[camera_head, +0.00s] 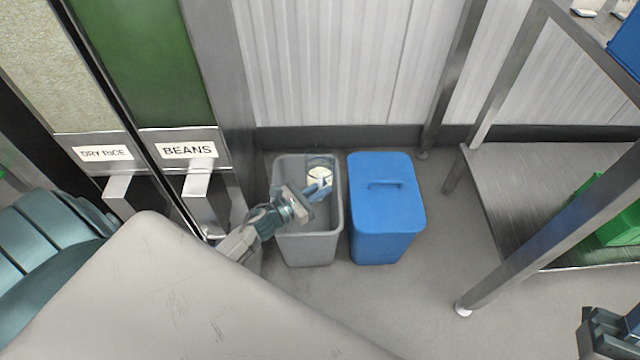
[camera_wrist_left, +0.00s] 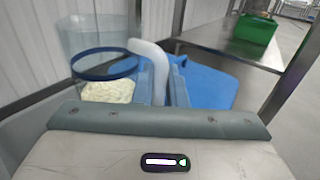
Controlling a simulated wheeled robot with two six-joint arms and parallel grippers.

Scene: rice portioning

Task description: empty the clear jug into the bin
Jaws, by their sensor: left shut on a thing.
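The clear jug (camera_head: 320,163) is over the open grey bin (camera_head: 309,246), seen from above in the head view. Pale rice (camera_head: 319,180) shows at the jug. My left gripper (camera_head: 318,191) is shut on the jug's handle, its blue fingertips on either side. In the left wrist view, the clear jug (camera_wrist_left: 90,38) with its dark blue ring is left of the fingers (camera_wrist_left: 160,88), and the pale handle (camera_wrist_left: 148,53) runs between them. Rice (camera_wrist_left: 108,91) shows below the ring; whether it is all inside the jug is unclear. My right gripper (camera_head: 608,330) is partly visible at bottom right.
A blue lidded bin (camera_head: 386,215) stands right of the grey bin. Dispensers labelled DRY RICE (camera_head: 103,153) and BEANS (camera_head: 189,149) stand at left. A steel shelf (camera_head: 530,185) with a green crate (camera_head: 618,215) stands at right. Floor between is clear.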

